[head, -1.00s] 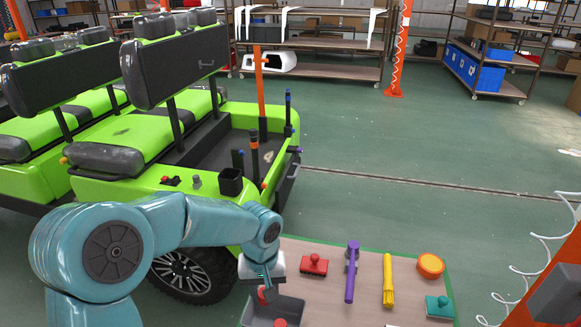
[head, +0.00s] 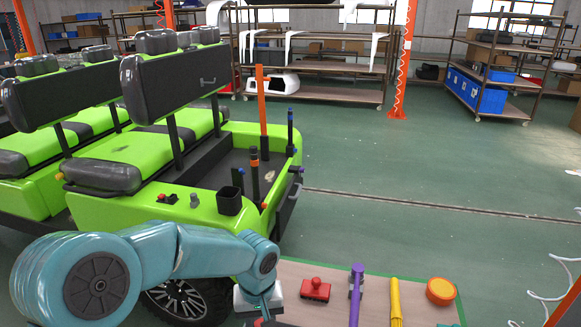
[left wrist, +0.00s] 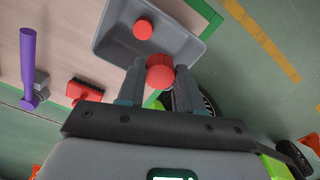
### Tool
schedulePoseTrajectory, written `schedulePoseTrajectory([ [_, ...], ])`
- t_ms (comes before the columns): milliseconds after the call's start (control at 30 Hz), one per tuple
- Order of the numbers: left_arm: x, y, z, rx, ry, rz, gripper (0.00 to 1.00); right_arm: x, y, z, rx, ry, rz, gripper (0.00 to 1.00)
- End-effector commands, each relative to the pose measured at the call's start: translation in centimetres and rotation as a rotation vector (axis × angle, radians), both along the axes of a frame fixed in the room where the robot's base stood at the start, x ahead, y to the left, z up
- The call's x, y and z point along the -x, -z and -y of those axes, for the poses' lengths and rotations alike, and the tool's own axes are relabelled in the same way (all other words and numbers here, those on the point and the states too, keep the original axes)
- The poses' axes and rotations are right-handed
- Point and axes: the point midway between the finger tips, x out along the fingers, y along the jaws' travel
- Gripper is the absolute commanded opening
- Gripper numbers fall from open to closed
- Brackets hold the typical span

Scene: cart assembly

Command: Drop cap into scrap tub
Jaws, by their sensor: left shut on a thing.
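A round red cap (left wrist: 160,76) with a ridged edge sits between the fingertips of my left gripper (left wrist: 159,66), which is shut on it. In the left wrist view, the grey scrap tub (left wrist: 190,44) lies just beyond the fingers, and the held cap overlaps its near edge. I cannot tell the cap's height above the tub. A second round red piece (left wrist: 143,29) is inside the tub. In the head view, my left gripper (head: 263,319) is at the bottom edge, and the tub is largely cut off there. My right gripper is not in view.
The work table (head: 327,312) also holds a red block-shaped tool (head: 315,290), a purple tool (head: 356,294), a yellow tool (head: 396,302) and an orange round piece (head: 440,291). The green cart (head: 125,207) stands left, close to my left arm. Open floor lies beyond the table.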

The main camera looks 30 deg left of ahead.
Motion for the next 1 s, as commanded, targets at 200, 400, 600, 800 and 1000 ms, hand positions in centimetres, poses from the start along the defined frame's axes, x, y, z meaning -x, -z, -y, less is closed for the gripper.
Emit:
schedulePoseTrajectory([
  [200,-0.2,0.0,0.0,-0.001,0.000,0.001,0.39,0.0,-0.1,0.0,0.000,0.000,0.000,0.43],
  [400,-0.3,0.0,0.0,-0.001,0.000,0.001,0.65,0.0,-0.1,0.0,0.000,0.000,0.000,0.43],
  [600,-0.3,-0.2,0.0,0.000,0.000,0.002,0.65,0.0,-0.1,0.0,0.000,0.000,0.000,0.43],
  [800,-0.4,-3.1,0.0,0.000,-0.001,0.009,0.65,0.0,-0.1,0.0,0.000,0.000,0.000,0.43],
  [1000,-0.4,-8.6,0.0,0.001,-0.001,0.009,0.65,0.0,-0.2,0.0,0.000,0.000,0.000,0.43],
])
